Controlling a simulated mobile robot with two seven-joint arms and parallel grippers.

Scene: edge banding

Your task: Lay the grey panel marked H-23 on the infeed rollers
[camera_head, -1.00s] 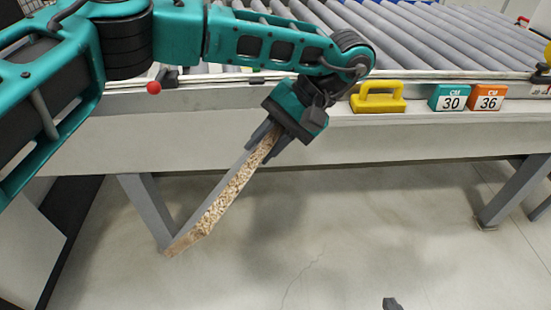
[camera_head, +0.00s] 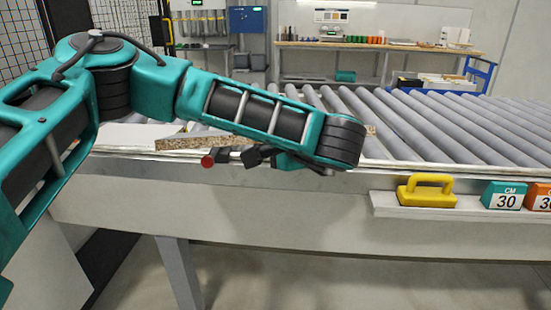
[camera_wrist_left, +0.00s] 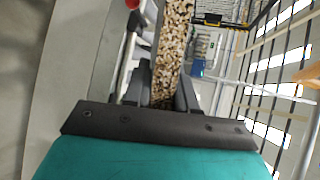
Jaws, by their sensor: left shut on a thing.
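The panel (camera_head: 190,144) shows mainly as a speckled chipboard edge, roughly level at the front left of the infeed rollers (camera_head: 420,125). Its marking is not visible, and my left arm hides much of it. My left gripper (camera_head: 262,156) is shut on the panel near the front rail. In the left wrist view the chipboard edge (camera_wrist_left: 173,45) runs between the two fingers (camera_wrist_left: 163,92). I cannot tell whether the panel touches the rollers. My right gripper is out of view.
A red knob (camera_head: 207,161) sticks out of the front rail just below the panel. The rollers on the right are clear.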

